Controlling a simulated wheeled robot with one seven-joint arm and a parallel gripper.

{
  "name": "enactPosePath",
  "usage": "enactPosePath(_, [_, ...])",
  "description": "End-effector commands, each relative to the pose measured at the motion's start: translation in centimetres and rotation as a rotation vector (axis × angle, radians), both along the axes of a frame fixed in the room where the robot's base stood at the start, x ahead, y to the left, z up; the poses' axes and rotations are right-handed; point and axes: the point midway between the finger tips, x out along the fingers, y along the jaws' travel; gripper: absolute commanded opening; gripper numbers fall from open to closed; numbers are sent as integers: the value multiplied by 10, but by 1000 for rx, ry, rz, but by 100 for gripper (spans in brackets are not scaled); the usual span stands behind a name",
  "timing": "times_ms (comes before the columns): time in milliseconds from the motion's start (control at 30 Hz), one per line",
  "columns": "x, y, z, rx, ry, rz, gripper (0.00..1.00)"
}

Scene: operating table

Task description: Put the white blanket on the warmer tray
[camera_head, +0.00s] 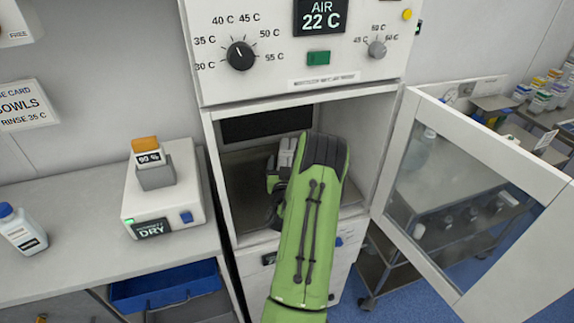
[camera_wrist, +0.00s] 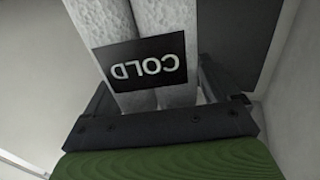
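The white blanket (camera_wrist: 160,20) is a pair of pale rolls with a black "COLD" label (camera_wrist: 140,60), mirrored in the wrist view. It lies between the two dark fingers of my gripper (camera_wrist: 155,95), which appear shut on it. In the head view a small pale part of the blanket (camera_head: 287,152) shows beside my green arm, inside the open warmer. The grey warmer tray (camera_head: 242,185) is the floor of that compartment. My arm hides much of the tray and gripper, so I cannot tell whether the blanket touches the tray.
The warmer door (camera_head: 480,165) with its glass pane stands open to the right of my arm. The control panel (camera_head: 300,50) reads "AIR 22 C" above the opening. A white device (camera_head: 165,190) marked "DRY" and a bottle (camera_head: 22,230) stand on the left counter.

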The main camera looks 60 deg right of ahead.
Motion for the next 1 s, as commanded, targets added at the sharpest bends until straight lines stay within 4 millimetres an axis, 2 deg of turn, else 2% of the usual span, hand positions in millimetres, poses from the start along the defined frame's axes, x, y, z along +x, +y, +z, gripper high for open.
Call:
enactPosePath(300, [0,0,3,-1,-1,0,93])
enactPosePath(367, [-1,5,2,1,1,2,93])
enactPosePath(467, [-7,23,0,-1,2,4,93])
enactPosePath(733, [-38,94,-1,2,2,4,93])
enactPosePath(1000, [-43,107,3,17,-2,-5,93])
